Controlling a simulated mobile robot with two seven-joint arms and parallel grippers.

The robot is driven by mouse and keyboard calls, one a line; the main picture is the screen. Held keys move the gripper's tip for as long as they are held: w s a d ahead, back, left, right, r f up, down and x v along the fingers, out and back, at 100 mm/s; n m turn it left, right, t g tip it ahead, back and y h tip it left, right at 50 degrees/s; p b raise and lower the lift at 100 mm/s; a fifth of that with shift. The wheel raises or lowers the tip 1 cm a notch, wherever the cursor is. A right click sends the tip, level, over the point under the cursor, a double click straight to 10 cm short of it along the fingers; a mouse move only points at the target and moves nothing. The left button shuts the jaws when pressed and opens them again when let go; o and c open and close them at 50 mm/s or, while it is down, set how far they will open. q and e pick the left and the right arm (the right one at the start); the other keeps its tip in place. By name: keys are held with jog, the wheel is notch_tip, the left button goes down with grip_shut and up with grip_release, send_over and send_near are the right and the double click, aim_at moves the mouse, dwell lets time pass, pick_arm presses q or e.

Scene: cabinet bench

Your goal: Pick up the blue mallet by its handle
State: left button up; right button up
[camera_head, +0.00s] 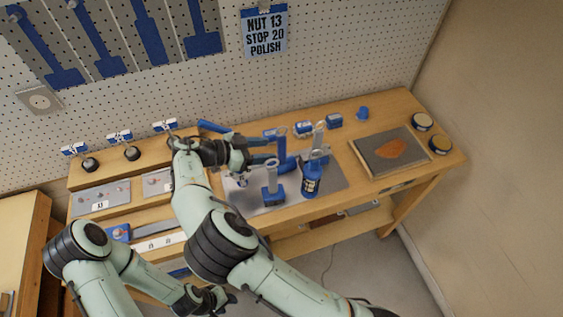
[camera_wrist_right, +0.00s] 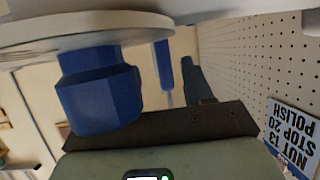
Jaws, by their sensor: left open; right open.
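In the head view a blue elongated piece (camera_head: 212,127) shows behind my right wrist, and a blue block (camera_head: 289,164) shows just right of my right gripper. I cannot tell whether they are one thing, or which is the mallet. My right gripper (camera_head: 268,151) is open over the grey mat, close beside these blue parts; whether it touches them is unclear. The right wrist view shows a blue faceted block (camera_wrist_right: 98,90) against a pale disc (camera_wrist_right: 90,35). My left gripper (camera_head: 208,299) is open, low in front of the bench, away from the blue things.
A blue-based tool with a grey upright (camera_head: 272,194) and a blue labelled bottle (camera_head: 311,182) stand on the mat (camera_head: 245,203). Small blue items (camera_head: 303,129) line the back. A framed board (camera_head: 365,152) and two round tins (camera_head: 422,122) are at right. The pegboard (camera_head: 340,50) is behind.

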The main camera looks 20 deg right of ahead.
aim_at(277, 147)
jog(key=x, duration=0.3)
jog(key=shift+w+d+f, duration=0.1)
jog(key=shift+w+d, duration=0.1)
jog(key=shift+w, duration=0.1)
jog(key=shift+s, duration=0.1)
jog(key=shift+c, duration=0.3)
grip_shut()
dwell(0.8)
